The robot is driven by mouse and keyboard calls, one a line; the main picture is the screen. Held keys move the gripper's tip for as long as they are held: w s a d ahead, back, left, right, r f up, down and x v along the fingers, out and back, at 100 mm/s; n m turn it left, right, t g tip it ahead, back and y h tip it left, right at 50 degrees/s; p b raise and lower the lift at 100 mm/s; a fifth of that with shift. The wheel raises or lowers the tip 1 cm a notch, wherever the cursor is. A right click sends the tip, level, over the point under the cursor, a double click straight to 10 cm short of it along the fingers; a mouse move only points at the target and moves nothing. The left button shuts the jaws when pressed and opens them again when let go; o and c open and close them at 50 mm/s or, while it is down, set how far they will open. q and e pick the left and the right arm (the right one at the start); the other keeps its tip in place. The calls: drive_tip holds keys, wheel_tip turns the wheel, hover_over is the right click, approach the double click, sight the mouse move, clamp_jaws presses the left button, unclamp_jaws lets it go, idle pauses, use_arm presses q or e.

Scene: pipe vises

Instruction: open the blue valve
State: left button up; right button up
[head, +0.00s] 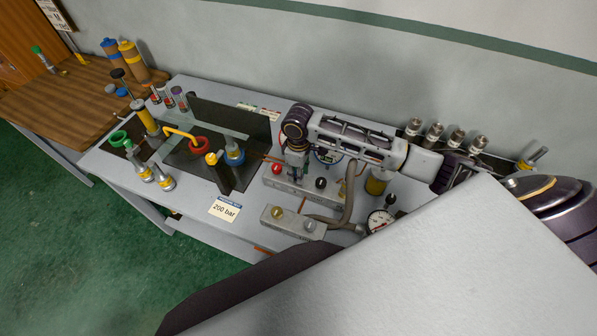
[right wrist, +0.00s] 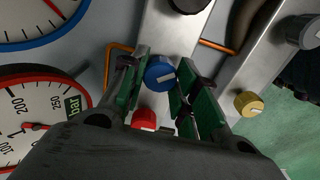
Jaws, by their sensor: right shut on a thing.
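The blue valve (right wrist: 159,72) is a round knob with a pale bar mark on its face, on a grey metal block (right wrist: 172,38). My right gripper (right wrist: 163,62) has its green-padded fingers on either side of the knob and is shut on it. In the head view my right gripper (head: 297,168) points down onto the block and hides the blue knob. My left gripper is not in view.
A red knob (head: 278,168) and a black knob (head: 321,183) flank the gripper on the same block. A second block in front has a gold knob (head: 277,212) and a silver knob (head: 310,226). A gauge (head: 379,221), a hose (head: 348,196) and a "200 bar" card (head: 224,210) are near.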

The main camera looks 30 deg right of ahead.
drive_tip(key=n, duration=0.4)
drive_tip(key=shift+n, duration=2.4)
drive_tip(key=o, duration=1)
drive_tip(key=shift+r, duration=0.15)
drive_tip(key=shift+r, duration=5.85)
